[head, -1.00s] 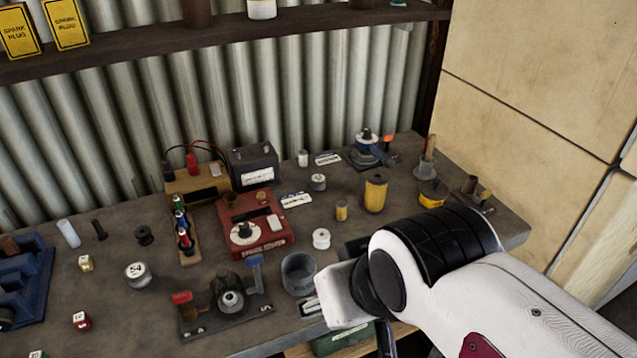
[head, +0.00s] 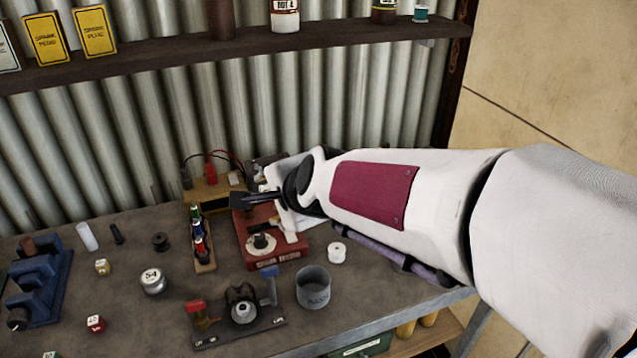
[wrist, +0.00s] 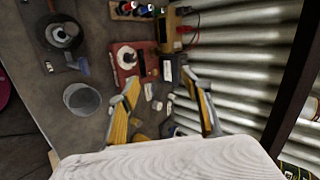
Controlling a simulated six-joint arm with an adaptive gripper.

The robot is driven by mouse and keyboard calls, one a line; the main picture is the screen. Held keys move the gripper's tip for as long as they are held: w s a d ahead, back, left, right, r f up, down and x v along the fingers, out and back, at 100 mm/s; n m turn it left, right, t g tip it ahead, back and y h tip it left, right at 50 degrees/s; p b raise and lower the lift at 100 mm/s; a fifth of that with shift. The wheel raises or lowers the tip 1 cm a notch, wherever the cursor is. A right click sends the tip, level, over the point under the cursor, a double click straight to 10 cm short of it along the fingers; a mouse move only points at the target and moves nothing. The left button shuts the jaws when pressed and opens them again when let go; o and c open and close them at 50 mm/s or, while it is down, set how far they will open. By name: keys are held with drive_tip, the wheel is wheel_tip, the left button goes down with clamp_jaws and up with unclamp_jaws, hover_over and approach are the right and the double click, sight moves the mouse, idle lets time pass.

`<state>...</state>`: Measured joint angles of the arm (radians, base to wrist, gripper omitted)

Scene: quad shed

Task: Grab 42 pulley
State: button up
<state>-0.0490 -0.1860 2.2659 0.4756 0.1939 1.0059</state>
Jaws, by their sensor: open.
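No label reading 42 is legible. A grey-white pulley marked 54 (head: 152,281) stands on the left of the bench in the head view. A small white spool (head: 336,252) stands right of the red box. My gripper (head: 252,200) is above the red box near the wall. In the wrist view my gripper (wrist: 163,88) is open and empty, its yellow-sided fingers spread wide. A small pale round piece (wrist: 157,105) shows between the fingers, below them on the bench; its marking is too small to read. My arm hides the bench's right part in the head view.
The red box (head: 270,247), a grey cup (head: 313,288), a clamp fixture (head: 240,315) and a rack of coloured bottles (head: 200,245) crowd the bench. A shelf (head: 150,62) runs along the corrugated wall above. Bare bench lies between the 54 pulley and the rack.

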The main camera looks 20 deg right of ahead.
drive_tip(key=w+d+f+m+t+h, duration=0.1)
drive_tip(key=w+d+f+m+h, duration=0.15)
drive_tip(key=w+m, duration=0.45)
drive_tip(key=w+d+f+m+t+h, duration=0.15)
drive_tip(key=w+d+f+m, duration=0.25)
drive_tip(key=w+m, duration=0.4)
drive_tip(key=w+d+f+m+g+h, duration=0.1)
drive_tip(key=d+f+m+h, duration=0.1)
drive_tip(key=d+f+m, duration=0.1)
drive_tip(key=d+f+m+g+h, duration=0.1)
drive_tip(key=d+f+m+h, duration=0.1)
drive_tip(key=m, duration=0.4)
drive_tip(key=w+d+f+m+g+h, duration=0.1)
drive_tip(key=d+f+m+h, duration=0.2)
drive_tip(key=f, duration=0.3)
drive_tip(key=shift+w+d+f+m, duration=0.35)
drive_tip(key=shift+d+m, duration=0.3)
drive_tip(key=shift+m, duration=0.15)
drive_tip(key=shift+s+d+f+m, duration=0.15)
drive_tip(key=shift+d+f+m, duration=0.2)
drive_tip(key=shift+m, duration=0.15)
drive_tip(key=shift+x, duration=1.25)
drive_tip(key=shift+x, duration=2.6)
